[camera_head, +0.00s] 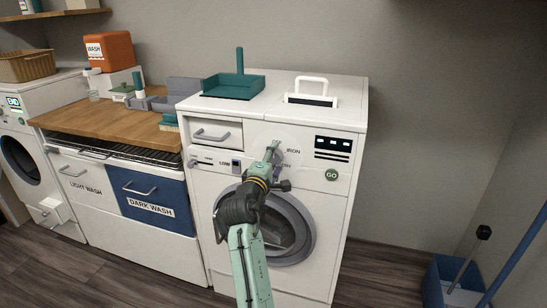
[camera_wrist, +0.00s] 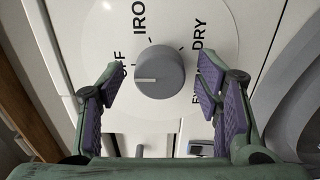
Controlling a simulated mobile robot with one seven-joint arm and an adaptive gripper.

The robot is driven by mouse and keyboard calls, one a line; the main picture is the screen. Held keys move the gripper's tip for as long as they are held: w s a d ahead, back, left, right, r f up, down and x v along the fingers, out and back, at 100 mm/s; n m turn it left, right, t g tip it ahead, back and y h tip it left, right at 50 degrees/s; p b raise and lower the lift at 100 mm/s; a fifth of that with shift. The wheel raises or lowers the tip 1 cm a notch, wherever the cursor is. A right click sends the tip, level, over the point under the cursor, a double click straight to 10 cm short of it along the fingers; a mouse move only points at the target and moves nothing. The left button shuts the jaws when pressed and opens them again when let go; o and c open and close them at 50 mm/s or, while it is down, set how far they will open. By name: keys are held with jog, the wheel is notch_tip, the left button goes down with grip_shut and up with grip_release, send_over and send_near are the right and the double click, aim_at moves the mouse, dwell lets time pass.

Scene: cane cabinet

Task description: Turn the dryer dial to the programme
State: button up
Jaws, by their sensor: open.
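The grey round dryer dial (camera_wrist: 160,73) sits on a white disc on the dryer's front panel. In the wrist view its white mark points left, towards the partly hidden OFF label (camera_wrist: 121,72). The IRON label (camera_wrist: 140,17) is above the dial, and a label ending in DRY (camera_wrist: 199,38) is at right, partly covered by a finger. My gripper (camera_wrist: 157,72) is open, with one purple-padded finger on each side of the dial and visible gaps between. In the head view my gripper (camera_head: 271,153) partly covers the dial on the dryer (camera_head: 345,195).
A green GO button (camera_head: 331,175) and dark display (camera_head: 333,147) are right of the dial. A drawer handle (camera_head: 210,134) is at upper left, and the round door (camera_head: 300,225) is below. A teal dustpan (camera_head: 233,86) and a white-handled fitting (camera_head: 311,89) are on top.

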jog(key=shift+w, duration=0.2)
jog(key=shift+c, duration=0.3)
jog(key=c, duration=1.1)
